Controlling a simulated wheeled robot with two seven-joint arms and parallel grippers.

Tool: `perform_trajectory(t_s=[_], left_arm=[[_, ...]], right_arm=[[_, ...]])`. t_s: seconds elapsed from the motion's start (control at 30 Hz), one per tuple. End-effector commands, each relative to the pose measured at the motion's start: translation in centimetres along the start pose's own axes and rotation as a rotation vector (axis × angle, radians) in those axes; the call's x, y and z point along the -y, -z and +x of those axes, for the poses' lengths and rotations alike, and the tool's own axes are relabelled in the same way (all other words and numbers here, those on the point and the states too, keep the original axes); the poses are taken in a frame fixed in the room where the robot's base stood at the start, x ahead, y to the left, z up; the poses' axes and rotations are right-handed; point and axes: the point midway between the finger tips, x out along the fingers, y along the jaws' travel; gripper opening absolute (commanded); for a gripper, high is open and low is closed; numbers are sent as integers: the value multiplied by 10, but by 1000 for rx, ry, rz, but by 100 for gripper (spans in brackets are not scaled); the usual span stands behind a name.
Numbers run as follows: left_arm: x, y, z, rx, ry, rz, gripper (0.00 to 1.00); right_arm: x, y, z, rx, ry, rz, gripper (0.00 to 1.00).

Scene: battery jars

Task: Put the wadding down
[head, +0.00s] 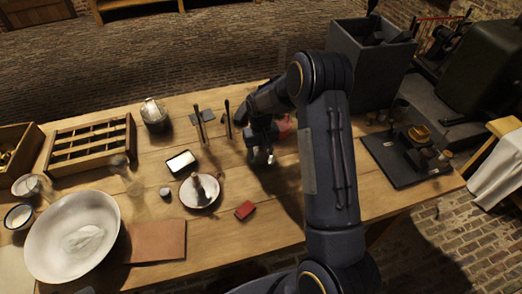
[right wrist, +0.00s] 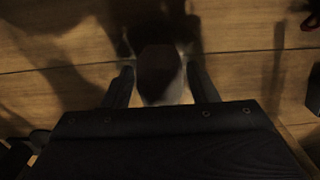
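My right gripper (head: 260,156) is over the middle of the wooden table, pointing down. A whitish clump (head: 83,238) lies in the large white bowl (head: 45,250) at the left. My left gripper is not in view.
Left of the gripper are a small dish (head: 212,190) with a dark upright thing, a white-filled tray (head: 181,161) and thin upright tools (head: 228,120). A black tray (head: 385,163) is at the right.

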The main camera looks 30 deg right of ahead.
Motion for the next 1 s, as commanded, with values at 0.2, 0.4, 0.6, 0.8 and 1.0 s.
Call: perform_trajectory(t_s=[0.2, 0.4, 0.6, 0.8, 1.0], left_arm=[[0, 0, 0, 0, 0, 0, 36], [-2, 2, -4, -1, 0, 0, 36], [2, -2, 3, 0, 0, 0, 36], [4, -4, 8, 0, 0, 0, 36], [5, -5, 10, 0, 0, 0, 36]], right_arm=[[0, 0, 0, 0, 0, 0, 59], [0, 0, -7, -2, 0, 0, 59], [0, 2, -39, -7, 1, 0, 59], [0, 1, -84, -7, 1, 0, 59], [0, 1, -114, -3, 0, 0, 59]])
